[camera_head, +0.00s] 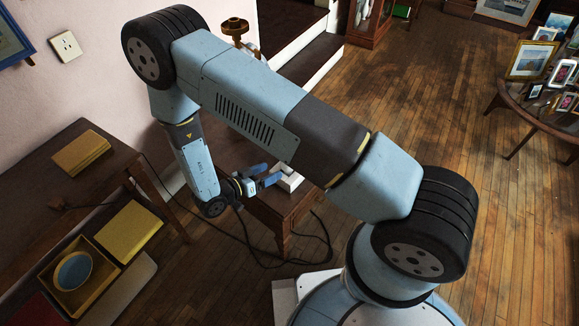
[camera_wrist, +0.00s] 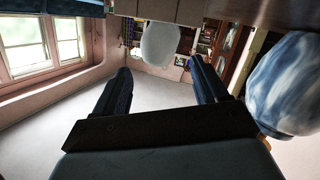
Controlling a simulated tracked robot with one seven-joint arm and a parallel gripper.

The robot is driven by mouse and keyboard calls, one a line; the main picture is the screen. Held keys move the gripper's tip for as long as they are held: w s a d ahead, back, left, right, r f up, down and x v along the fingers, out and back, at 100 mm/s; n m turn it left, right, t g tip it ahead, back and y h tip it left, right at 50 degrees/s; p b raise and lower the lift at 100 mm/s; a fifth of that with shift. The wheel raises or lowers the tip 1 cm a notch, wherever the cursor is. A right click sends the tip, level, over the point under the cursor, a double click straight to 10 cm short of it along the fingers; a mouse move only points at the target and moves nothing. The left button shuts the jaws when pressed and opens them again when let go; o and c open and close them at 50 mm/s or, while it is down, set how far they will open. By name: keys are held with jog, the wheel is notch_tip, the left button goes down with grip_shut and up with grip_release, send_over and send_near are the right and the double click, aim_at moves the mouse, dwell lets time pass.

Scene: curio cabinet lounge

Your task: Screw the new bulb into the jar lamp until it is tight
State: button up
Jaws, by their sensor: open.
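My gripper (camera_wrist: 160,66) is open, its two dark fingers spread apart in the wrist view. A rounded white bulb-like thing (camera_wrist: 160,44) shows beyond and between the fingertips, against a tan block; the fingers do not close on it. A large blue-and-white mottled rounded body (camera_wrist: 284,86), perhaps the jar lamp, is close at the right of the wrist view, partly cut off. In the head view my gripper (camera_head: 270,175) is beside a white box-like item (camera_head: 290,181) on a small wooden table (camera_head: 290,208). My arm hides much there, and I cannot make out the bulb's base or a lamp socket.
A wooden desk (camera_head: 95,150) stands at left, with a yellow book (camera_head: 82,152) on it. A box with a blue bowl (camera_head: 73,271) is below. A dark cable (camera_head: 325,240) lies by the small table. A frame-covered table (camera_head: 520,92) stands at right. The middle floor is clear.

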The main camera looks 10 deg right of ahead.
aim_at(282, 167)
jog(key=shift+x, duration=4.55)
jog(key=shift+f, duration=0.15)
jog(key=c, duration=0.7)
